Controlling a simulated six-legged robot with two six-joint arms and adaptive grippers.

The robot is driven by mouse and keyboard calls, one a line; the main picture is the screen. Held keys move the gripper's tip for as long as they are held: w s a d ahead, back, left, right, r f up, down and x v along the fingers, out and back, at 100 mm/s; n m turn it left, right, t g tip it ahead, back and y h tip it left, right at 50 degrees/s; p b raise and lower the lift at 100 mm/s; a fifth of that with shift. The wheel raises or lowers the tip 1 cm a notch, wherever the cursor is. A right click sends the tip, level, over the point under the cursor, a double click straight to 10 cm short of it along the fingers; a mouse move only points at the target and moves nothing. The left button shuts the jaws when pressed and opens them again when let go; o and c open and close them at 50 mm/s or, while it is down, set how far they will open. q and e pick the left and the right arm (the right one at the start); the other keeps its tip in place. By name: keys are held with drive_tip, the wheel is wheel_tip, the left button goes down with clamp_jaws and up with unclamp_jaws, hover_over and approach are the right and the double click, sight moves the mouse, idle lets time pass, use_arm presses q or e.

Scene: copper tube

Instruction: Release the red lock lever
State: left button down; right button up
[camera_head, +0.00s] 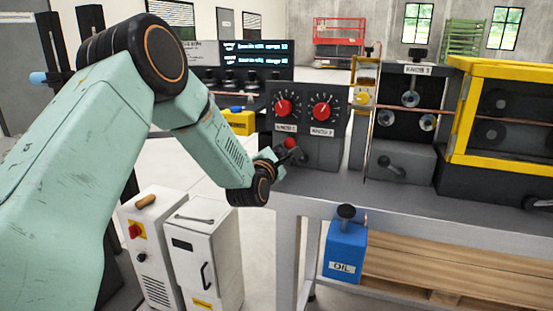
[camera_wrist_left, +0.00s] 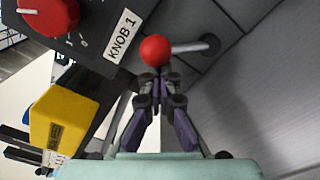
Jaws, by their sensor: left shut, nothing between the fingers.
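The red lock lever shows as a red ball (camera_head: 291,142) below the panel with two red knobs in the head view. In the left wrist view the red ball (camera_wrist_left: 156,51) sits just beyond my fingertips, with a grey rod running from it to the right. My left gripper (camera_head: 283,154) is at the ball, and its fingers (camera_wrist_left: 158,76) are closed together with nothing between them. I cannot tell whether the fingertips touch the ball. My right gripper is not in view.
The KNOB 1 and KNOB 2 panel (camera_head: 304,108) stands just above the lever. A yellow box (camera_head: 238,121) is behind my arm. The grey bench (camera_head: 340,186) carries machines to the right. A blue oil can (camera_head: 345,250) and white cabinets (camera_head: 206,255) are lower down.

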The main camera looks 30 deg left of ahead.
sight(293, 144)
use_arm(q)
drive_tip(key=m, duration=0.1)
drive_tip(key=d+r+m, duration=0.1)
drive_tip(key=m, duration=0.1)
drive_tip(key=shift+w+d+r, duration=0.15)
drive_tip(key=shift+w+d, duration=0.05)
drive_tip(key=d+m, duration=0.1)
drive_tip(key=m, duration=0.2)
drive_tip(key=shift+w+d+r+m, duration=0.2)
drive_tip(key=shift+d+r+m, duration=0.1)
drive_tip(key=shift+d+r, duration=0.1)
drive_tip(key=m, duration=0.1)
drive_tip(key=d+m, duration=0.1)
drive_tip(key=shift+w+d+r+m, duration=0.15)
drive_tip(key=shift+d+m, duration=0.05)
drive_tip(key=shift+m, duration=0.1)
drive_tip(key=m, duration=0.1)
drive_tip(key=d+m, duration=0.1)
drive_tip(key=shift+w+d+m, duration=0.2)
drive_tip(key=shift+d+m, duration=0.05)
drive_tip(key=shift+m, duration=0.15)
drive_tip(key=shift+w+d, duration=0.1)
drive_tip(key=shift+d, duration=0.2)
drive_tip(key=shift+d+f, duration=0.15)
drive_tip(key=shift+f, duration=0.05)
